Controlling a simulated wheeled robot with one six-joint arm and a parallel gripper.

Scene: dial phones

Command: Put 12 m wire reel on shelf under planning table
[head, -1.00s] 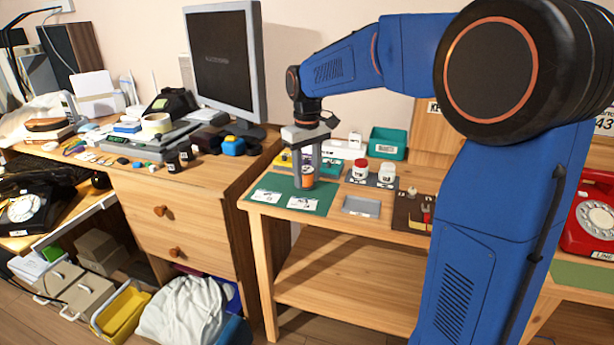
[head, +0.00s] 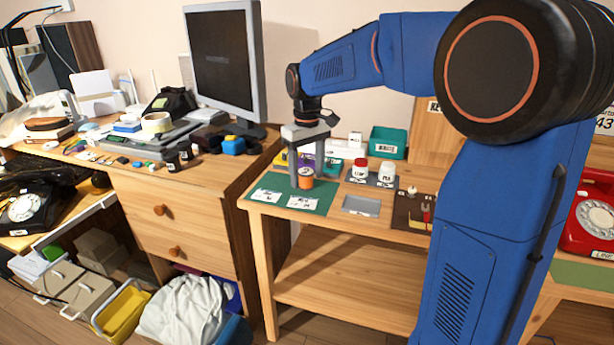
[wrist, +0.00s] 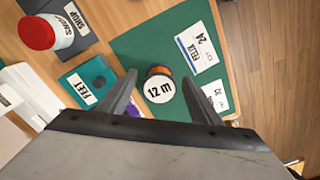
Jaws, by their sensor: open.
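The 12 m wire reel (head: 306,182) is a small orange cylinder standing upright on the green mat (head: 268,184) of the wooden planning table. In the wrist view its white top reads "12 m" (wrist: 159,91). My gripper (head: 306,177) is open and comes down from above, with its fingers on either side of the reel. In the wrist view the gripper (wrist: 160,74) shows a gap beside the reel at both fingers. Whether the fingertips reach down around it is unclear. The lower shelf (head: 345,285) under the table looks bare.
White labelled cards (head: 299,203) lie on the mat. A red-lidded jar (head: 360,168), another white jar (head: 386,174) and a grey tray (head: 361,206) stand to the right. A teal bin (head: 388,142) is behind. A drawer desk (head: 185,215) stands close at left.

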